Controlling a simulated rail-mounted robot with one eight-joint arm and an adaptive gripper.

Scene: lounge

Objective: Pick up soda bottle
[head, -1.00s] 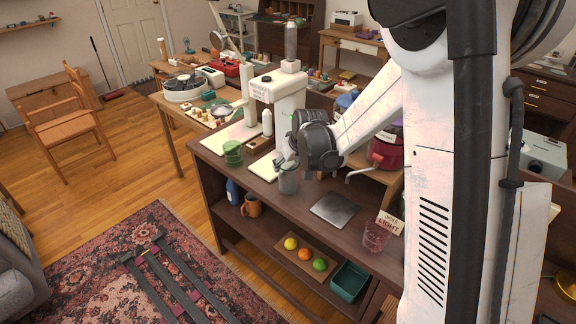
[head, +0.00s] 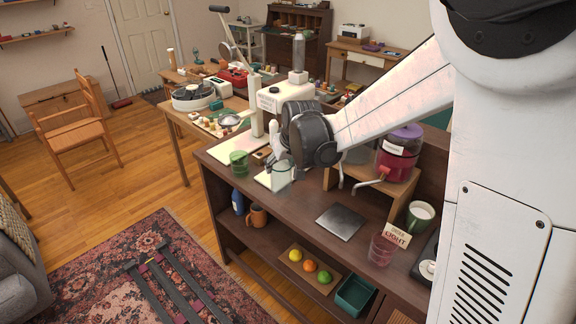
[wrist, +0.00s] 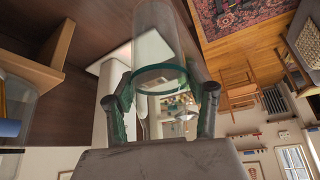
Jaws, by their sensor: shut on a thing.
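My gripper (head: 276,162) is shut on a clear drinking glass (head: 283,176), with its fingers on opposite sides. In the wrist view, the glass (wrist: 160,38) sits between the two fingers, its greenish rim toward the camera. In the head view the glass appears over or in front of the cabinet's white board; I cannot tell whether it touches. A clear, upright, bottle-like cylinder (head: 299,52) stands on top of the white machine (head: 287,95), behind my gripper. A blue bottle (head: 238,202) stands on the cabinet's upper shelf. I cannot tell which is the soda bottle.
A green glass (head: 239,163) stands left of my gripper. A wooden stand (head: 372,186) with a red dispenser (head: 397,160) is at right. A grey plate (head: 341,222), pink glass (head: 381,249), sign (head: 397,234) and green mug (head: 420,216) are on the cabinet top.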

